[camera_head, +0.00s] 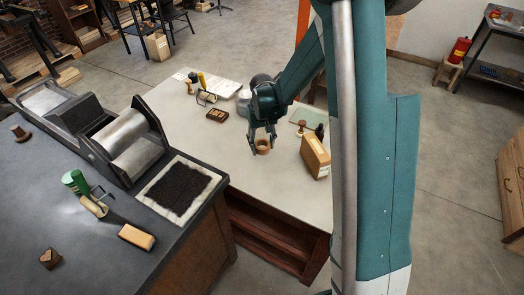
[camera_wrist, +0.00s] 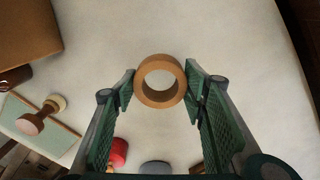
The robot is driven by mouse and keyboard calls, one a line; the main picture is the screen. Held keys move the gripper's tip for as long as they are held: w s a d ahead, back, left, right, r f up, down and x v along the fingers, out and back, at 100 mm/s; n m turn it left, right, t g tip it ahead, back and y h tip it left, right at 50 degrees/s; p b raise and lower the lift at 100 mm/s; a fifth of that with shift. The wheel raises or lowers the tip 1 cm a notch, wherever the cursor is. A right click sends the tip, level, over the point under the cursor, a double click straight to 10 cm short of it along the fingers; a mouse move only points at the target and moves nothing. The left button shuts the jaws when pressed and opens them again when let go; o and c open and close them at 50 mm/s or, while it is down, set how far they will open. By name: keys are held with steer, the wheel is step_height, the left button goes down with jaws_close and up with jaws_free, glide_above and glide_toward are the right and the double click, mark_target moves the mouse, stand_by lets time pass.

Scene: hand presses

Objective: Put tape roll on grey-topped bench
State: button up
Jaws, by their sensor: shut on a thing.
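The tape roll (camera_head: 262,148) is a tan-brown ring. In the wrist view the tape roll (camera_wrist: 160,97) sits between the fingertips, its open hole facing the camera. My gripper (camera_head: 262,138) is shut on it, with one green finger on each side; the fingers also show in the wrist view (camera_wrist: 161,84). The grey-topped bench (camera_head: 238,150) has a pale grey top over a reddish-brown wooden shelf frame. The roll is over the bare middle of this top, low down. I cannot tell whether its underside touches the surface.
A tan box (camera_head: 315,156) stands close to the right of the roll. A dark-topped bench (camera_head: 115,235) with a press stands left.

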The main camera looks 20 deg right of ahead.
mark_target(262, 150)
steer(key=shift+f, duration=1.85)
steer(key=shift+f+b, duration=0.15)
steer(key=shift+b, duration=0.25)
steer(key=o, duration=0.9)
steer(key=shift+r+p, duration=0.85)
steer(key=shift+r, duration=5.3)
